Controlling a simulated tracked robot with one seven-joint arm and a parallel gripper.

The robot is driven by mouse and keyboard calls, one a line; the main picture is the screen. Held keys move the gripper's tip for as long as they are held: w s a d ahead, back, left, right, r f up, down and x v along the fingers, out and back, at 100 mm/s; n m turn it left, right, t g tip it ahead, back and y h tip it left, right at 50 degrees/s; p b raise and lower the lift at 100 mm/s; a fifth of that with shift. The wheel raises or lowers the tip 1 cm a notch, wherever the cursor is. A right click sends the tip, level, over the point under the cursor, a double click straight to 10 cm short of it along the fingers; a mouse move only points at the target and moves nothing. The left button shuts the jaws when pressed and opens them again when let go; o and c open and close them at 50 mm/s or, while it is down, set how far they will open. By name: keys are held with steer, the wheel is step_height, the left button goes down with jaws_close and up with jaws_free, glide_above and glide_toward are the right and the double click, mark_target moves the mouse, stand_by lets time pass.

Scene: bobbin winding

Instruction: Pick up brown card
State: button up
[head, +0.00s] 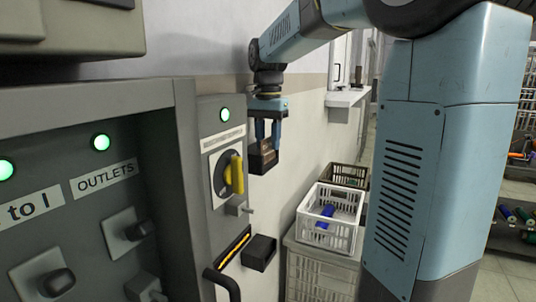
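My gripper (268,135) hangs pointing down beside the right edge of the grey cabinet, with a visible gap between its two fingers. Right below the fingertips is a small dark holder (262,166) with a brown face or piece at its top, which may be the brown card (266,148). The fingertips overlap its upper edge in the picture. I cannot tell whether they touch it or stand in front of it.
The cabinet has a yellow-handled rotary switch (235,174), a black open box (258,252) and a dark handle (222,284) sticking out. A white crate (345,238) with a blue item stands on a stack at right, a dark crate (350,171) behind it. My blue column blocks the right.

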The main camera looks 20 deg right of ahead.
steer(key=shift+f, duration=0.1)
jaws_close()
stand_by(0.6)
